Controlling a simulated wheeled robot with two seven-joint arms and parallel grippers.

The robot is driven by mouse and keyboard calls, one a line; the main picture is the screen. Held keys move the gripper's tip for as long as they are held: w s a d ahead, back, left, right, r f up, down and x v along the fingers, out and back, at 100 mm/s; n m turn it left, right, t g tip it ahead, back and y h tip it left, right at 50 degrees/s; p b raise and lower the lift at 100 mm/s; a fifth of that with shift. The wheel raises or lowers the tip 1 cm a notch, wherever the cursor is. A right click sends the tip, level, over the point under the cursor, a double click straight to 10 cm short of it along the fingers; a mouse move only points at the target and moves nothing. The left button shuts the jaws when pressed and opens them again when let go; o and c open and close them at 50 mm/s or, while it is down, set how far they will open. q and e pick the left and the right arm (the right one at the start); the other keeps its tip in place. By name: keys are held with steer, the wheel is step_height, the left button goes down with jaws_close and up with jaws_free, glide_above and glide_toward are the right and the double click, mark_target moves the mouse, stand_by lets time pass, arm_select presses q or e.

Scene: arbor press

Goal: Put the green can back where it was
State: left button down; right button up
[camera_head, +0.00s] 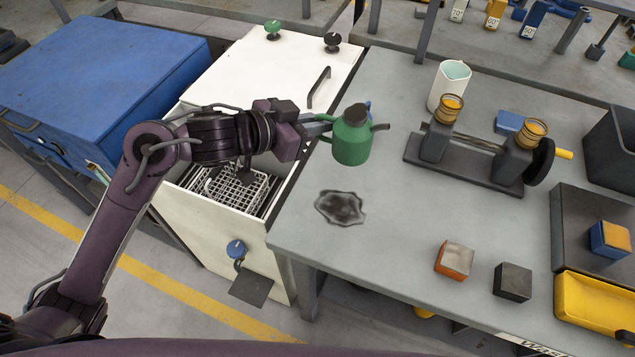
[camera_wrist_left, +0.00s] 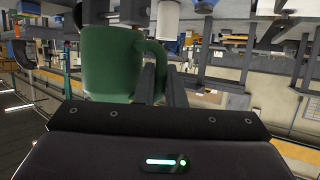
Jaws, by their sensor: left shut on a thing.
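The green can (camera_head: 352,142), with a dark top and a spout pointing right, is at the left part of the grey table top in the head view. My left gripper (camera_head: 322,126) reaches it from the left and is shut on its handle. In the left wrist view the green can (camera_wrist_left: 110,62) fills the upper left, and the fingers of my left gripper (camera_wrist_left: 160,84) are at its handle. The can looks upright and seems to be above the table; I cannot tell how high. My right gripper is not in view.
The grey table (camera_head: 400,225) has a dark ragged patch (camera_head: 340,207) in front of the can. A white cup (camera_head: 449,86) and a black fixture (camera_head: 470,158) stand to the right. Left is a white cabinet (camera_head: 225,225) with an open rack (camera_head: 232,188). Loose blocks (camera_head: 454,261) lie front right.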

arm_select(q)
step_height(320, 180, down, 16)
steer(key=shift+r, duration=0.15)
steer(key=shift+f, duration=0.5)
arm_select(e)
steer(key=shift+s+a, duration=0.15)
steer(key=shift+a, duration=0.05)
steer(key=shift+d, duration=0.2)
arm_select(q)
steer(key=c, duration=2)
jaws_free()
steer(key=shift+f, duration=0.2)
steer(key=o, duration=0.5)
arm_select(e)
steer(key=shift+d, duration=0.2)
arm_select(q)
steer(key=shift+r, duration=0.1)
